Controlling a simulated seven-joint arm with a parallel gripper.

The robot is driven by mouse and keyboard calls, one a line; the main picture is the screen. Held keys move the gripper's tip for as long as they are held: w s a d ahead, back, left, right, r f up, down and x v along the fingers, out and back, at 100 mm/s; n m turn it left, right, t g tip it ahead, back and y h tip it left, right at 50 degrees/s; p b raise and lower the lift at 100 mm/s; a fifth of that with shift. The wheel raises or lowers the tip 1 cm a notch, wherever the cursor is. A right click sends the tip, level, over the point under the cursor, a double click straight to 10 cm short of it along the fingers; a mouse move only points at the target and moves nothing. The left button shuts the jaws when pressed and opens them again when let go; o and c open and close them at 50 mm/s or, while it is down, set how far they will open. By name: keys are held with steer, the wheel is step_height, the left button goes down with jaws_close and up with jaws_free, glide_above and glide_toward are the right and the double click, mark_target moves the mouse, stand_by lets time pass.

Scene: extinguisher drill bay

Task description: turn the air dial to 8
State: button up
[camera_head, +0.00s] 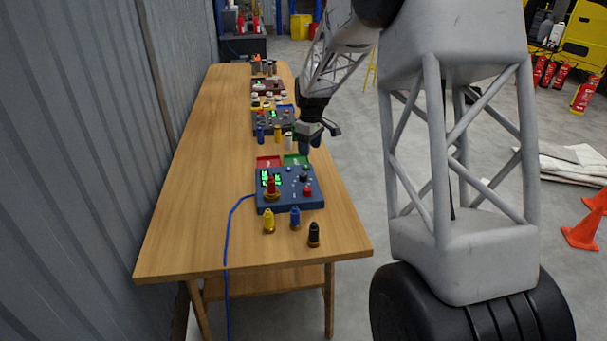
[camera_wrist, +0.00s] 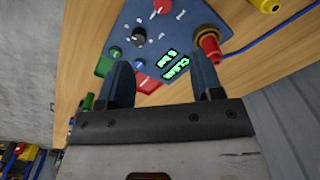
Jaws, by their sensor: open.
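A blue control box (camera_head: 290,203) stands near the front of the wooden table, with two lit green displays. The wrist view shows its top upside down: a black dial (camera_wrist: 138,36) with small marks around it, a red pointer knob (camera_wrist: 160,9), a small blue button (camera_wrist: 139,65) and the displays (camera_wrist: 172,63). A red plug (camera_wrist: 209,45) sits on a brass base there. Labels are too small to read, so I cannot tell which knob is the air dial or its setting. My gripper (camera_head: 311,146) is open and empty, beyond the box and apart from the knobs; its blue fingers (camera_wrist: 165,85) show in the wrist view.
Yellow (camera_head: 269,220), blue (camera_head: 295,217) and black (camera_head: 314,235) pegs stand before the box. A red tray (camera_head: 268,161) and green tray (camera_head: 296,160) lie behind it. A second box (camera_head: 264,121) and more devices stand farther back. A blue cable (camera_head: 229,240) runs off the front edge.

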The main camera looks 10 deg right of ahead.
steer(key=n, duration=0.2)
glide_above(304, 175)
steer(key=f, duration=0.8)
steer(key=shift+w+f, duration=0.35)
steer(key=shift+f, duration=0.15)
steer(key=shift+s+f, duration=0.2)
steer(key=shift+f, duration=3.55)
steer(key=shift+c, duration=0.2)
steer(key=c, duration=0.9)
